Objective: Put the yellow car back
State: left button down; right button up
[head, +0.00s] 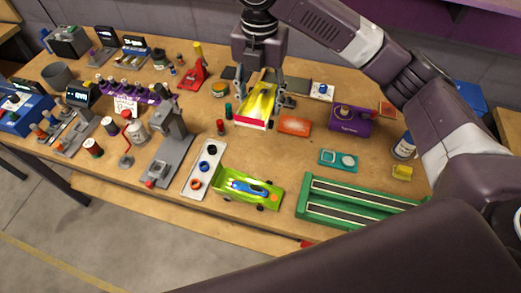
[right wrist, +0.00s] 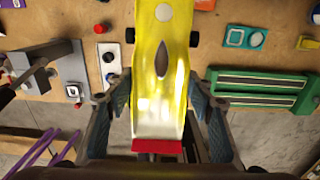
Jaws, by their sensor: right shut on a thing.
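The yellow car (head: 260,101), with a white and red end, is in my right gripper (head: 264,92) above the middle of the table. In the right wrist view, the fingers of my right gripper (right wrist: 160,95) are on both sides of the yellow car (right wrist: 163,55), near its white and red end. The green slot track (head: 310,208) lies at the table's front right; it also shows in the right wrist view (right wrist: 262,88). A lime green car (head: 228,185) with a blue top stands left of the track. My left gripper is not in view.
A white tray (head: 191,182) with coloured rings and a grey stand (head: 173,160) are left of the green car. An orange block (head: 294,126), purple box (head: 350,120) and teal case (head: 338,160) stand to the right. Bare table lies around the teal case.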

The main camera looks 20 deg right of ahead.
notch_tip(320, 180, down, 18)
jog(key=shift+f+p, duration=0.2)
jog(key=shift+p, duration=0.95)
jog(key=o, duration=1.3)
jog(key=shift+f, duration=0.15)
jog(key=shift+c, duration=0.2)
notch_tip(320, 180, up, 12)
jog(key=b, duration=0.2)
jog(key=shift+r, duration=0.2)
